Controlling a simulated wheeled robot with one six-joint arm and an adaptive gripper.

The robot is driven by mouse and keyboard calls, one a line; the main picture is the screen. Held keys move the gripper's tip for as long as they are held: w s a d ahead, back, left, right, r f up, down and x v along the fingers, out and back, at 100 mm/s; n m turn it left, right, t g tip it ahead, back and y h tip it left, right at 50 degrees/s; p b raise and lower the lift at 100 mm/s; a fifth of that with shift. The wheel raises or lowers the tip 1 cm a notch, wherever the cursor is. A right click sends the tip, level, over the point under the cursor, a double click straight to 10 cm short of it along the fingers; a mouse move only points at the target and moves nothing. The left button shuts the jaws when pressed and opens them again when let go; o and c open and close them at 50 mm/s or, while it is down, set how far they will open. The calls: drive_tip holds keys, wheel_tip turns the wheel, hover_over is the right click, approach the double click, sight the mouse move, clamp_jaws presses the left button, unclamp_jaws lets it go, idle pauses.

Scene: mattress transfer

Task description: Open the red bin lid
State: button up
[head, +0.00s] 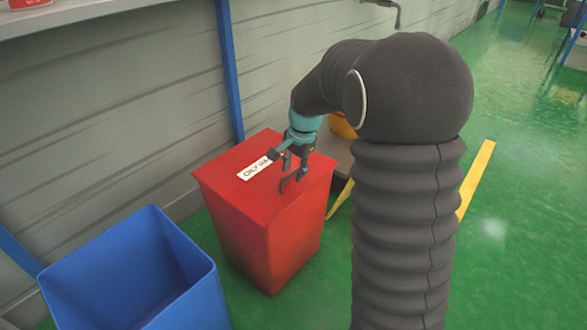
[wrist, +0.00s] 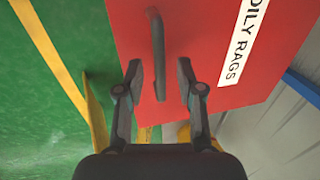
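The red bin (head: 262,240) stands upright with its flat lid (head: 312,168) shut. The lid also fills the upper part of the wrist view (wrist: 205,30) and bears a white "OILY RAGS" label (wrist: 238,50). A thin handle (wrist: 158,60) sticks up from the lid. My gripper (head: 292,170) is over the lid, pointing down at the handle. In the wrist view its two fingers (wrist: 158,68) are spread apart, one on each side of the handle, with gaps showing. I cannot tell how deep the handle lies between them. The gripper is open and holds nothing.
An open blue bin (head: 140,275) stands to the left of the red bin. A grey wall with a blue post (head: 230,70) is close behind. A yellow object (head: 342,126) is partly hidden behind my arm. Green floor (head: 510,240) is clear at the right.

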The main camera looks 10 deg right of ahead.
clamp_jaws()
drive_tip(key=shift+r, duration=0.1)
